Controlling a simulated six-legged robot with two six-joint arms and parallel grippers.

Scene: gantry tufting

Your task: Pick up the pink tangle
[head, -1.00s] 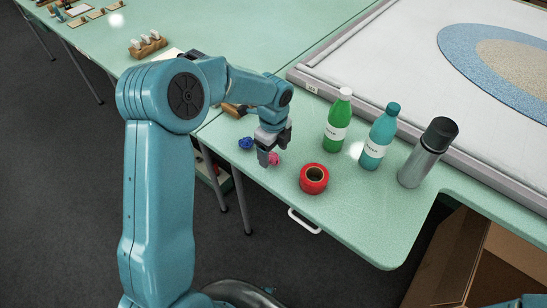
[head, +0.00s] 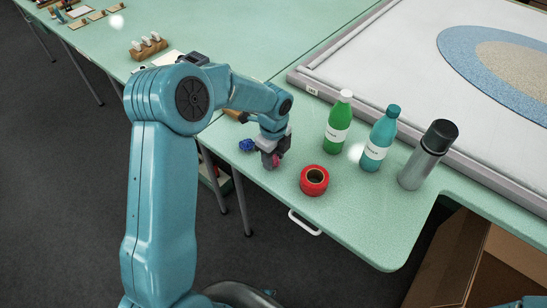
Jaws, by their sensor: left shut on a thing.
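The pink tangle (head: 274,161) is a small pink clump at the left side of the green table's near part. My left gripper (head: 271,160) points down over it, with its fingers closed on the tangle. The fingers and wrist hide part of the tangle. It is at or very near the table top; I cannot tell whether it touches. My right gripper is not in view.
A blue tangle (head: 246,145) lies just left of the gripper. A red tape roll (head: 314,180) is close on the right. A green bottle (head: 338,128), a teal bottle (head: 379,140) and a grey flask (head: 425,158) stand further right. A cardboard box (head: 480,265) is below.

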